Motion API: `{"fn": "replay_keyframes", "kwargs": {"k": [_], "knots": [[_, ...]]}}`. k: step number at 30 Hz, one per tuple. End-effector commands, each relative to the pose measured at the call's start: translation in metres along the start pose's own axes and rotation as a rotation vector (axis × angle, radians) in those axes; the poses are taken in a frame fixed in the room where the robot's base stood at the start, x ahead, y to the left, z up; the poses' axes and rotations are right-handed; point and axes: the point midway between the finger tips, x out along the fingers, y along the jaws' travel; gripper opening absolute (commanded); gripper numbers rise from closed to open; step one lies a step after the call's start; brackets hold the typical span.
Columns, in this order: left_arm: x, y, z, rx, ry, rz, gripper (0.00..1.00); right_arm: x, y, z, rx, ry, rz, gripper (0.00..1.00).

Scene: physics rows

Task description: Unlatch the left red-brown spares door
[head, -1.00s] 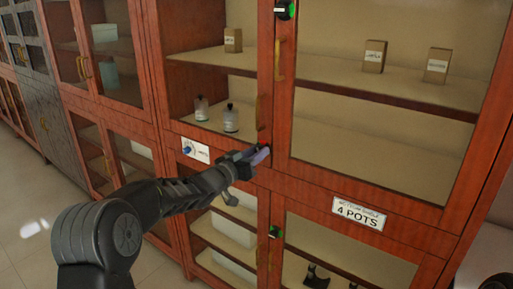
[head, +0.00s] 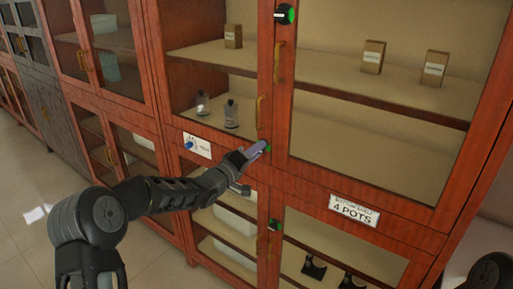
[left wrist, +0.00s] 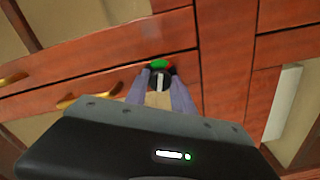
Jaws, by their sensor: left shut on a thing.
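The red-brown cabinet has a glazed upper left door (head: 213,137) with a brass handle (head: 259,112). A small round latch knob (left wrist: 160,83) sits on the wood rail by that door's lower right corner. It is dark with a pale pointer line, and green and red marks show around it. My left gripper (head: 262,149) reaches it from the left, and its fingers in the left wrist view (left wrist: 160,88) are shut on the knob's sides. In the head view the fingers mostly hide the knob, with a bit of green showing. My right gripper is out of view.
Other latch knobs with green marks sit above (head: 285,14) and below (head: 275,225). A "4 POTS" label (head: 353,211) is on the right. A small sign (head: 196,146) is left of my gripper. Boxes and bottles stand behind glass. Floor is open at left.

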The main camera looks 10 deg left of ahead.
Motion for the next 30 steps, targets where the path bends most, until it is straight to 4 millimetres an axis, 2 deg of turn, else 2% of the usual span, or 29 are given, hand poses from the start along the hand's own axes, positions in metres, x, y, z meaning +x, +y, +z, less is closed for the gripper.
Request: {"fn": "replay_keyframes", "kwargs": {"k": [6, 12, 30], "knots": [[-0.0004, -0.0005, -0.0005, -0.171, 0.000, -0.003, 0.00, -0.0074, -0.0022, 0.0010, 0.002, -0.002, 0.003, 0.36], [-0.0001, -0.0006, 0.0002, -0.270, -0.001, -0.002, 0.00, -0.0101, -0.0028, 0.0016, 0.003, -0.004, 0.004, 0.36], [0.0001, -0.0009, 0.0012, -0.320, -0.002, -0.002, 0.00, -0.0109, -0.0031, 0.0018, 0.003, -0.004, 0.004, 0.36]]}}
